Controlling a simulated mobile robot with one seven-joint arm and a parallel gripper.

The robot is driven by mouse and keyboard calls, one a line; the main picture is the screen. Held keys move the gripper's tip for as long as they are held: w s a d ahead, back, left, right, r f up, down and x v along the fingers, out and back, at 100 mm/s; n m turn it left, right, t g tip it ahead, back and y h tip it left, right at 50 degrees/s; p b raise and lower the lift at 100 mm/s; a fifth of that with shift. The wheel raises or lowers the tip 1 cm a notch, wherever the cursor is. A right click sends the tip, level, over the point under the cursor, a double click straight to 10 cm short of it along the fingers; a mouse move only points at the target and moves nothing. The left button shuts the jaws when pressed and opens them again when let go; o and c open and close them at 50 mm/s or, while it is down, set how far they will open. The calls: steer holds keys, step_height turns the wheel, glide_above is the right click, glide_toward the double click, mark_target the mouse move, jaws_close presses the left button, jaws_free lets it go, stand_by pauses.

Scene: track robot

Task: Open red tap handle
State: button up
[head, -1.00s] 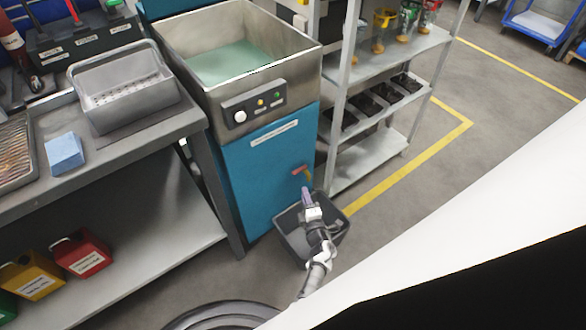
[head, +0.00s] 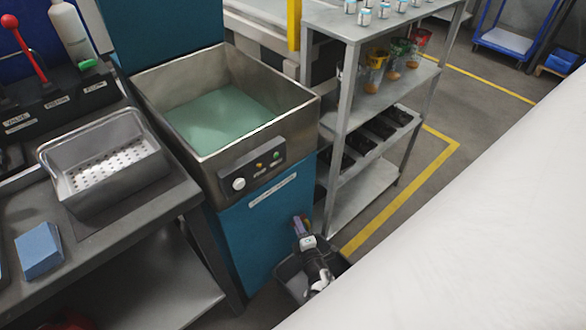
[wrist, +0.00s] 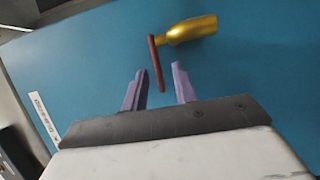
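The red tap handle (wrist: 156,64) is a thin bar on a brass tap (wrist: 192,30) on the blue cabinet front, seen in the wrist view. The handle slants slightly, with its lower end between the tips of my gripper (wrist: 158,80). The two purple fingers are apart, one on each side of the handle, with gaps on both sides. I cannot tell how deep the handle sits between them. In the head view my gripper (head: 301,225) is at the lower front of the blue cabinet (head: 265,230), and it hides the tap and handle.
A dark bin (head: 290,278) stands on the floor below my gripper. A metal shelf rack (head: 358,195) is close on the right. A workbench (head: 130,225) is on the left. A steel basin (head: 215,148) with green liquid tops the cabinet.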

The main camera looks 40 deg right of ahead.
steer(key=shift+w+d, duration=0.1)
steer(key=shift+w, duration=0.05)
jaws_close()
steer(key=shift+d+n+y, duration=0.1)
steer(key=shift+n+y, duration=0.2)
steer(key=shift+y, duration=0.2)
steer(key=n+y+b, duration=0.2)
steer(key=y+b, duration=0.2)
steer(key=s+d+n+y+b, duration=0.1)
steer(key=n+y+b, duration=0.2)
steer(key=y+b, duration=0.1)
steer(key=s+d+n+g+y+b, duration=0.1)
steer(key=n+y+b, duration=0.2)
steer(key=y+b, duration=0.1)
steer(key=shift+s+d+f+y+b, duration=0.15)
steer(key=shift+y+b, duration=0.25)
steer(key=shift+b, duration=0.5)
steer(key=shift+n, duration=0.3)
